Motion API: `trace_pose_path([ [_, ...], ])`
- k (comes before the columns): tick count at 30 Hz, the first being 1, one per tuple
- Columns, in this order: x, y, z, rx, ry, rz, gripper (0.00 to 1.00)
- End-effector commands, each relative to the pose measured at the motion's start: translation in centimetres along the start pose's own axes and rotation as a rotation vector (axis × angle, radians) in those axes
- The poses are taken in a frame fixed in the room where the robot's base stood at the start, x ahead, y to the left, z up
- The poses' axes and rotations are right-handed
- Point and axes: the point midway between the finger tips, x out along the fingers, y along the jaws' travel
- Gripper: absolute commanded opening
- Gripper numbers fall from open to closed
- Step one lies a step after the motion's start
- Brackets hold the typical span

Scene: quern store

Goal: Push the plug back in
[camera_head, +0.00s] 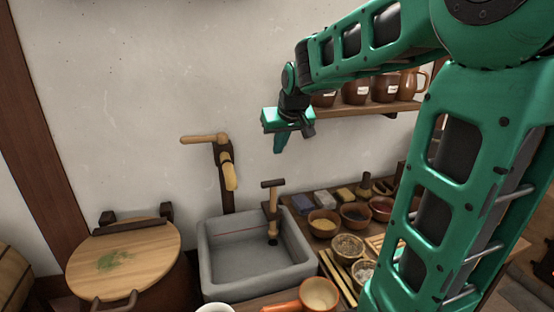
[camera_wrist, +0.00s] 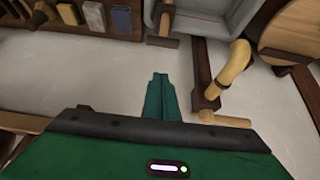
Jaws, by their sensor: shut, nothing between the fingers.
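My gripper (camera_head: 279,143) hangs with its fingers down in front of the white wall, above and to the right of the wall spout. Its green fingers are together and empty, also in the wrist view (camera_wrist: 160,82). No piece is plainly a plug. A dark wall post (camera_head: 226,185) carries a pale wooden spout (camera_head: 230,177) and a pale sideways handle (camera_head: 200,139).
A round-lidded wooden tub (camera_head: 125,258) stands left of the basin. Bowls (camera_head: 323,222), small blocks (camera_head: 302,203) and a brown pan (camera_head: 318,294) crowd the counter at right. A shelf of brown jugs (camera_head: 358,92) is behind my arm. The air before the wall is clear.

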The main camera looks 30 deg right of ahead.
Motion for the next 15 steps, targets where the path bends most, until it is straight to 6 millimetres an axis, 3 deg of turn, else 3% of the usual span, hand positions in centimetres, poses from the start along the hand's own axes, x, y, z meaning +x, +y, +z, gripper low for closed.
trace_pose_path([
  [15,9.2,0.0,0.1,0.001,-0.004,0.0,0.0],
])
